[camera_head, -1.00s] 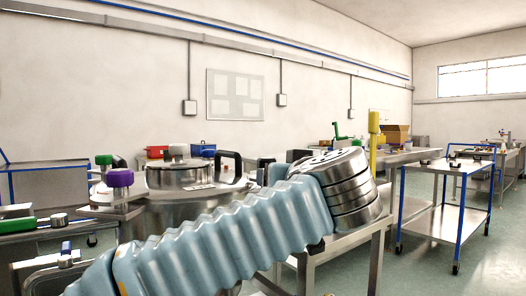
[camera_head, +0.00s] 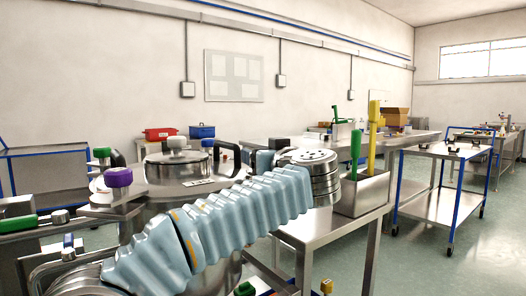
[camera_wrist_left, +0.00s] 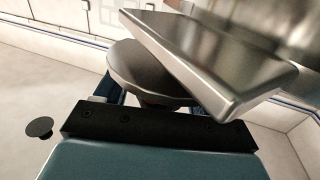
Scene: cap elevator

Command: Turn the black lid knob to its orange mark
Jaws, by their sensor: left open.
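A steel pot (camera_head: 150,190) stands at the centre left in the head view, with a round lid (camera_head: 178,168) and a black curved handle (camera_head: 228,155). I cannot make out an orange mark. A black round disc on a short stem (camera_wrist_left: 40,127) shows at the left in the left wrist view; I cannot tell if it is the lid knob. My left arm, in a pale blue sleeve, crosses in front of the pot. My left gripper (camera_wrist_left: 155,122) is open, its dark bar and teal body low in the wrist view; its fingertips are mostly hidden. My right gripper is out of view.
Purple (camera_head: 118,177) and green (camera_head: 102,153) knobs stand left of the lid. A steel bin (camera_head: 362,190) holding green and yellow handles sits on a table at the right. A blue-framed trolley (camera_head: 440,202) stands beyond. A metal slab (camera_wrist_left: 225,70) fills the upper wrist view.

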